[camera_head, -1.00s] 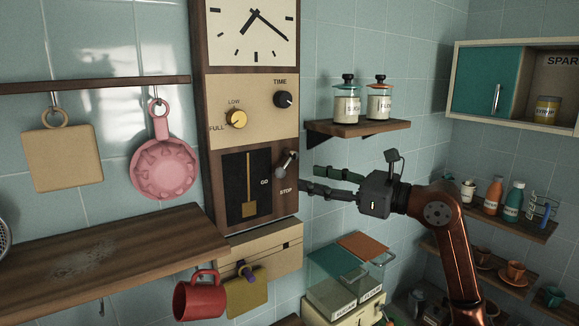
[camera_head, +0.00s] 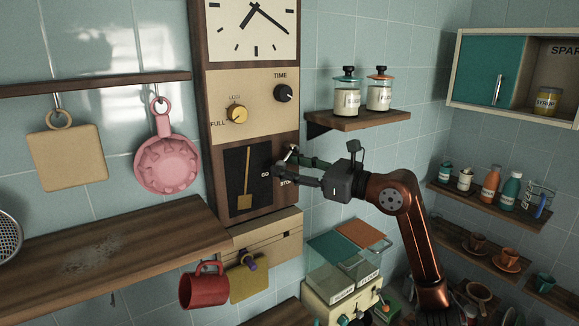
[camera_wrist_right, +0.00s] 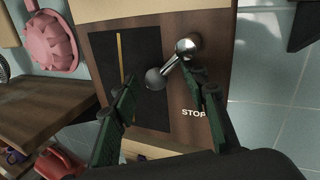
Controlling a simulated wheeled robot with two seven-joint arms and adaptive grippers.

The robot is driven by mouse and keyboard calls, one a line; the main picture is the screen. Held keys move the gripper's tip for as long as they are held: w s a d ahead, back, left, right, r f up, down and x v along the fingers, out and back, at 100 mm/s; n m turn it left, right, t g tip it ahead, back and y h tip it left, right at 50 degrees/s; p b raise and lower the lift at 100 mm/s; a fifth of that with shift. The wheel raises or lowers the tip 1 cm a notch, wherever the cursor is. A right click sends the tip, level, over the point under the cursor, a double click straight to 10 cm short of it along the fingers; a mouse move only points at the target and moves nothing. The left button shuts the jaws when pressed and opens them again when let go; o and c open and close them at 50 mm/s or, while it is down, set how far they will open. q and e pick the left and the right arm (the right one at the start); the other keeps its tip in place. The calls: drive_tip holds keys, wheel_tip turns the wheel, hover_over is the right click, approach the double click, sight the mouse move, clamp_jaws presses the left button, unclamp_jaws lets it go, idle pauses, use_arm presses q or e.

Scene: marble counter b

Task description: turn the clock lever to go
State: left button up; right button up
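The clock (camera_head: 208,95) is a tall wooden wall unit with a dial, a cream knob panel and a dark lower panel marked GO and STOP. Its chrome lever (camera_wrist_right: 171,63) has rounded ends and leans up to the right in the wrist view. In the head view the lever is mostly hidden by my fingers. My right gripper (camera_head: 284,164) is at the lever from the right. In the wrist view its green fingers (camera_wrist_right: 166,92) are open, one on each side of the lever, with gaps visible. The STOP label (camera_wrist_right: 194,113) shows below. My left gripper is not in view.
A small shelf (camera_head: 358,122) with two jars is above my right arm. A wooden shelf (camera_head: 150,238) runs at lower left, with a red mug (camera_head: 204,290) hanging near its end. A pink pan (camera_head: 166,164) and a board hang on the tiled wall.

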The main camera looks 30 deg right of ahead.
drive_tip(key=c, duration=0.9)
drive_tip(key=shift+s+m+b, duration=0.1)
drive_tip(key=shift+m+b, duration=0.2)
drive_tip(key=shift+b, duration=0.25)
drive_tip(key=shift+c, duration=0.3)
drive_tip(key=shift+r, duration=0.25)
drive_tip(key=shift+r+t, duration=0.1)
drive_tip(key=shift+t, duration=0.2)
drive_tip(key=o, duration=0.9)
drive_tip(key=shift+o, duration=1.3)
drive_tip(key=shift+a, duration=0.15)
drive_tip(key=shift+f, duration=0.2)
